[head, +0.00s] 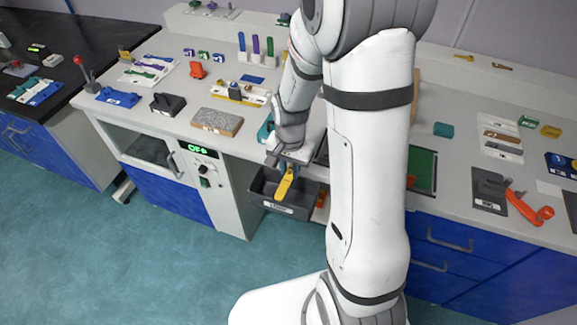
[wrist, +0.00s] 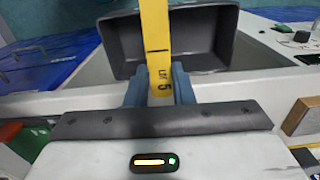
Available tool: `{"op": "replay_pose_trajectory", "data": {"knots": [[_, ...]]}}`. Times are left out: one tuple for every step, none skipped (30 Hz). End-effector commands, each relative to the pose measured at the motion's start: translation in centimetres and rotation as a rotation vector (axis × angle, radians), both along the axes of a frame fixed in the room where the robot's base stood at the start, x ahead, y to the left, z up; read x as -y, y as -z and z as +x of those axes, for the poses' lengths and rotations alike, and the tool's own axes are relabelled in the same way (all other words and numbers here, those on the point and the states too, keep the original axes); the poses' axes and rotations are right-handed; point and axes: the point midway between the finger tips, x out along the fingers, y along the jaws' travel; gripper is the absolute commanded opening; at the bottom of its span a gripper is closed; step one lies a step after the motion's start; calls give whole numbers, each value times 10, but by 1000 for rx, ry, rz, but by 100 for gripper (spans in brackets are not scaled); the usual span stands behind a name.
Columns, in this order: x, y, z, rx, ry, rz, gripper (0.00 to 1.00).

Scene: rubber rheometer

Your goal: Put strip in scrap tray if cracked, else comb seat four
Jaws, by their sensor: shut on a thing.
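A yellow strip (wrist: 156,35) is held between the blue fingers of my gripper (wrist: 160,88). Printed characters ending in a 5 show near the fingers, with a thin dark line across the strip beyond them. I cannot tell whether that line is a print mark or a crack. In the head view, the strip (head: 284,186) hangs tilted down from my gripper (head: 288,167), over a dark grey open tray (head: 268,206) with a white label, likely the scrap tray. The tray also shows in the wrist view (wrist: 118,48) and looks empty where visible. I cannot identify the comb for certain.
A grey speckled block (head: 217,121) and a yellow-based fixture (head: 238,93) stand on the bench left of my arm. A red-orange handled tool (head: 530,208) lies at right. My arm hides the bench's middle.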

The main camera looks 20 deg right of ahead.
Motion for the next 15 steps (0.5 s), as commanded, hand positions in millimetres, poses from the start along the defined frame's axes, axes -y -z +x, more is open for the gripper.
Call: {"op": "replay_pose_trajectory", "data": {"knots": [[0, -1, 0, 0, 0, 0, 0], [0, -1, 0, 0, 0, 0, 0], [0, -1, 0, 0, -1, 0, 0], [0, -1, 0, 0, -1, 0, 22], [0, -1, 0, 0, -1, 0, 25], [0, -1, 0, 0, -1, 0, 28], [0, -1, 0, 0, -1, 0, 30], [0, -1, 0, 0, -1, 0, 33], [0, -1, 0, 0, -1, 0, 36], [0, -1, 0, 0, -1, 0, 39], [-1, -1, 0, 0, -1, 0, 41], [-1, -1, 0, 0, -1, 0, 44], [-1, -1, 0, 0, -1, 0, 47], [-1, -1, 0, 0, -2, 0, 47], [-1, -1, 0, 0, -2, 0, 47]]}}
